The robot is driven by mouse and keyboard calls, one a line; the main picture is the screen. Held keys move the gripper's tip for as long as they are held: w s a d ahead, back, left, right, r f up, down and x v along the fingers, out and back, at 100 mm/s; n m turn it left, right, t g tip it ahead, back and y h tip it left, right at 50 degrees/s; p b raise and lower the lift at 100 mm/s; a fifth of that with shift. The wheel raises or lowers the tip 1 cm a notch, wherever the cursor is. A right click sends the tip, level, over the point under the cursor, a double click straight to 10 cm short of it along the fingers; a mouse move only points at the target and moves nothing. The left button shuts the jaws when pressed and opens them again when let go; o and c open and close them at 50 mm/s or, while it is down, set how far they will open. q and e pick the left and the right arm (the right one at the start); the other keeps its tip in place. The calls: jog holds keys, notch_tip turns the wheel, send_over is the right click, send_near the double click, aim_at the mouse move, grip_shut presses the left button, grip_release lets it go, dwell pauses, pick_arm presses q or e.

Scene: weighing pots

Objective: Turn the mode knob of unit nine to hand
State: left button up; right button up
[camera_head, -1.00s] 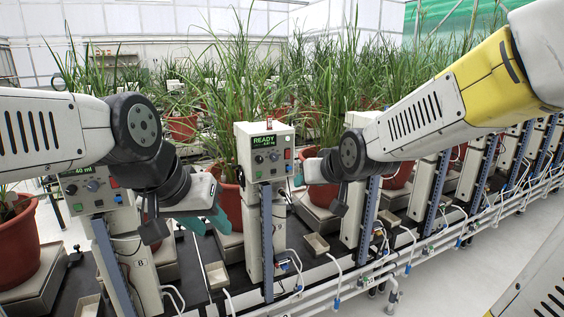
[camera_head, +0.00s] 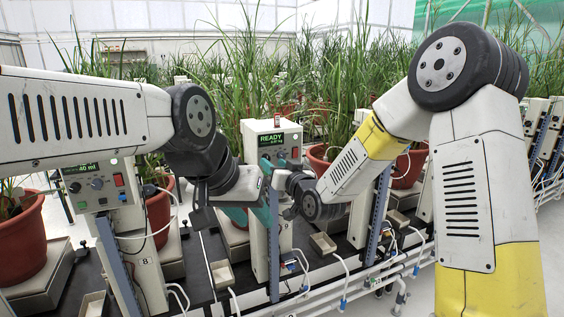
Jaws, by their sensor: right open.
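The box with the green READY display (camera_head: 270,138) stands mid-picture on its post, next to unit 8 on the left. My right gripper (camera_head: 268,172) is open at the lower face of the box, close above the left one; contact with a knob cannot be told.
Unit 8's box (camera_head: 98,184) shows 40 ml at the left. A red pot (camera_head: 22,240) stands on a scale at far left. White pipes (camera_head: 330,290) run along the bench front. Small trays (camera_head: 222,273) stick out between posts. Tall plants fill the back.

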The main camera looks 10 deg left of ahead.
aim_at(268, 159)
jog(key=shift+x, duration=1.7)
jog(key=shift+c, duration=0.4)
grip_shut()
jog(key=shift+a+n, duration=0.1)
jog(key=shift+n, duration=4.8)
